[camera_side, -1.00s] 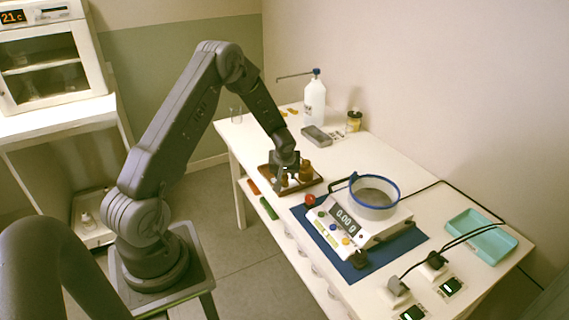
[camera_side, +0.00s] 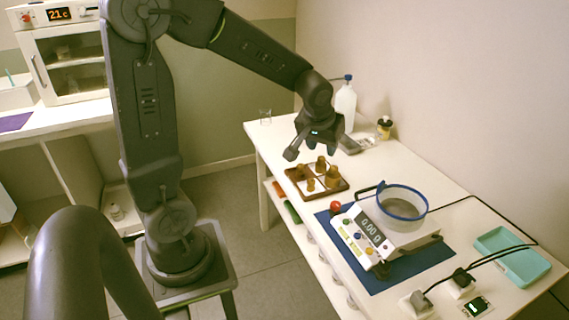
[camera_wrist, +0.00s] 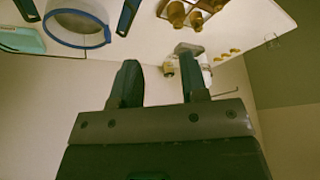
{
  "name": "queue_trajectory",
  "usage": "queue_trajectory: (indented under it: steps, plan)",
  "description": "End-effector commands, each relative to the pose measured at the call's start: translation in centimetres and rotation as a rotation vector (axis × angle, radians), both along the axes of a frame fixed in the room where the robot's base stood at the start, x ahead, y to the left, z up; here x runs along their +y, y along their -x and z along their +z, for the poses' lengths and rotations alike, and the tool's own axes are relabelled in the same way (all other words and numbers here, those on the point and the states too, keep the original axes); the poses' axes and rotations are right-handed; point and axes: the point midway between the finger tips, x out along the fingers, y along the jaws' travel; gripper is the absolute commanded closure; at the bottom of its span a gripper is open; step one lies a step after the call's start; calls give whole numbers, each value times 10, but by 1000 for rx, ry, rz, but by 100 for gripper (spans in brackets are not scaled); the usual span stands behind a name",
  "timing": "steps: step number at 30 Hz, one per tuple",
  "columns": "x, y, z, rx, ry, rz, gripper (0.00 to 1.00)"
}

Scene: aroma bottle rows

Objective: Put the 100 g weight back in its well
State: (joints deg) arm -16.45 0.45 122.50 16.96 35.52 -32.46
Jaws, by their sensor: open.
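Several brass weights (camera_side: 332,177) stand upright in the wooden tray (camera_side: 297,186) with a pale base. They also show at the top of the wrist view (camera_wrist: 176,13). They differ in size, but I cannot read which is the 100 g weight or tell whether each is fully down in its well. My gripper (camera_side: 314,150) is above the tray, clear of the weights. In the wrist view my gripper (camera_wrist: 159,63) has its two dark fingers apart with nothing held between them.
The balance (camera_side: 373,232) reads 0.00 g on a blue mat (camera_side: 412,268), with a blue-rimmed draft ring (camera_side: 401,203) on top. A teal tray (camera_side: 512,258) and cables lie at the right. A white bottle (camera_side: 345,108) and amber bottle (camera_side: 384,129) stand behind.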

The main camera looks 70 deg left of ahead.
Motion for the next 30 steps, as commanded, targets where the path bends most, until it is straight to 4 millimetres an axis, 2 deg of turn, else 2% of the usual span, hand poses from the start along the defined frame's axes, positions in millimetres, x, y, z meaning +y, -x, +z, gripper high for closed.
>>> queue_trajectory:
  steps: [1,6,12,15,20,30]
  plan:
    - [-21,15,19,-13,-4,-67,60]
    - [-77,71,55,-31,-3,-294,60]
    - [-121,130,70,-55,3,-531,60]
    - [-132,148,71,-63,5,-605,60]
    - [-138,159,71,-68,6,-654,60]
    - [-138,159,71,-68,5,-652,60]
